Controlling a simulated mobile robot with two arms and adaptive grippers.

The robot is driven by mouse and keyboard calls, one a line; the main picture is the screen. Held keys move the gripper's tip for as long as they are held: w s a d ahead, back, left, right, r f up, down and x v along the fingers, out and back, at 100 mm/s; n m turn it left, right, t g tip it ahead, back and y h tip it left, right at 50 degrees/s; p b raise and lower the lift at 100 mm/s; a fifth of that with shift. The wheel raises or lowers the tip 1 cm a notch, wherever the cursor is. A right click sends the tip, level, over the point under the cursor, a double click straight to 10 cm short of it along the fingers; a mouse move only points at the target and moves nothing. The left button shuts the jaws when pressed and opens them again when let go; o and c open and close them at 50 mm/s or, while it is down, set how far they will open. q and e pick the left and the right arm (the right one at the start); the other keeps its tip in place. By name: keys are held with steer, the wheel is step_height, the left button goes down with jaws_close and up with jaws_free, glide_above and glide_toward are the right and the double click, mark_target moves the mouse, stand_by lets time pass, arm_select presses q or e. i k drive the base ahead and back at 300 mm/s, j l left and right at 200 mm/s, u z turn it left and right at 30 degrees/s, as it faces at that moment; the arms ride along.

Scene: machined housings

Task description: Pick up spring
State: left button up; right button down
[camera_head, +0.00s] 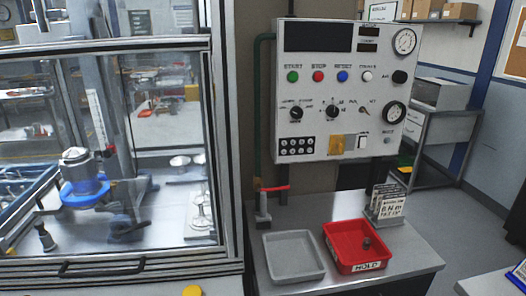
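A small dark object (367,243) lies in the red tray (349,268) marked "HOLD". It may be the spring, but it is too small to make out coils. Neither my left nor my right gripper is in view.
A grey tray (292,278) sits left of the red tray on a metal bench (405,258) and looks empty. A card holder (386,207) stands behind the red tray. A control panel (346,92) hangs above the bench. A glazed cabinet (110,262) with a front handle (101,268) borders the left.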

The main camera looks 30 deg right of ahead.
mark_target(366, 243)
steer(key=z, duration=1.65)
steer(key=l, duration=0.1)
